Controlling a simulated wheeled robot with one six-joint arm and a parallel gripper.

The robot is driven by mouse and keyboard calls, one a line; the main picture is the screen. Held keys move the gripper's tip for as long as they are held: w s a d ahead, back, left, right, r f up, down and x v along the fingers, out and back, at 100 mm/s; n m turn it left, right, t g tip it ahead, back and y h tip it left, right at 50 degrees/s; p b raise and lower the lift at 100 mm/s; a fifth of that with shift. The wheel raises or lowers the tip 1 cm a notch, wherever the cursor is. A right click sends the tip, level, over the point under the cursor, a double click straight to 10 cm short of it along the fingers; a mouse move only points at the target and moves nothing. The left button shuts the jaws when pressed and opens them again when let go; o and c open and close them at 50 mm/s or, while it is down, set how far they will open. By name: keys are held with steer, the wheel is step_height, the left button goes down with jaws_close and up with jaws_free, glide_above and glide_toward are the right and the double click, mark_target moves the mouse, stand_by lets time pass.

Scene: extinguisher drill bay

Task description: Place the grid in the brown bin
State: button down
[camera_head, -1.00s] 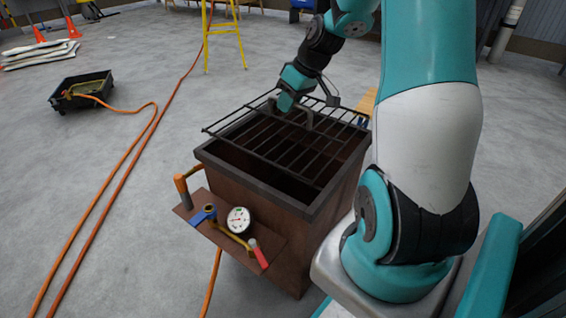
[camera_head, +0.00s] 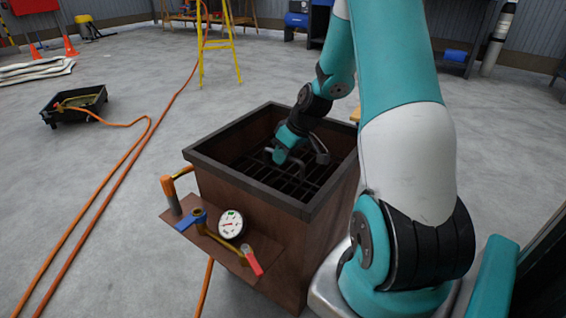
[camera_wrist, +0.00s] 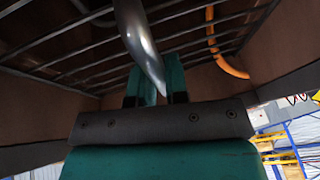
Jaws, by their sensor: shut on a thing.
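The brown bin (camera_head: 262,217) is an open-topped, rust-brown box with a dark rim. The dark barred grid (camera_head: 292,188) lies below the rim, inside the bin's walls. Its bars also show in the wrist view (camera_wrist: 70,75), with brown walls around them. My gripper (camera_head: 270,155) reaches down into the bin and is shut on the grid. In the wrist view, a curved grey metal piece (camera_wrist: 136,40) runs down between my teal fingers (camera_wrist: 157,88). The grid's far part and whatever lies under it are hidden.
A panel with a gauge (camera_head: 231,223), a blue lever and a red lever juts from the bin's front. Orange hoses (camera_head: 106,200) run along the floor at left. A black tray (camera_head: 74,108) and a yellow ladder (camera_head: 220,50) stand farther back.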

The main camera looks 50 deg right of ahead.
steer(key=shift+f, duration=0.4)
steer(key=shift+f, duration=0.15)
steer(key=c, duration=1.1)
jaws_free()
steer(key=p+v, duration=0.5)
steer(key=v, duration=0.7)
steer(key=a+r+n+g+y, duration=0.1)
steer(key=a+r, duration=0.3)
steer(key=a, duration=0.5)
steer(key=a+r+n+g, duration=0.1)
steer(key=a+r+n, duration=0.15)
steer(key=a, duration=0.75)
steer(key=s+a+r, duration=0.2)
steer(key=s+a, duration=0.3)
steer(key=s+a+r+n+g, duration=0.1)
steer(key=s+a+r, duration=0.1)
steer(key=s+a, duration=0.3)
steer(key=s+a+r+n+g, duration=0.1)
steer(key=s+a+r, duration=0.1)
steer(key=s+a, duration=0.3)
steer(key=shift+s+a, duration=0.1)
steer(key=shift+a, duration=0.8)
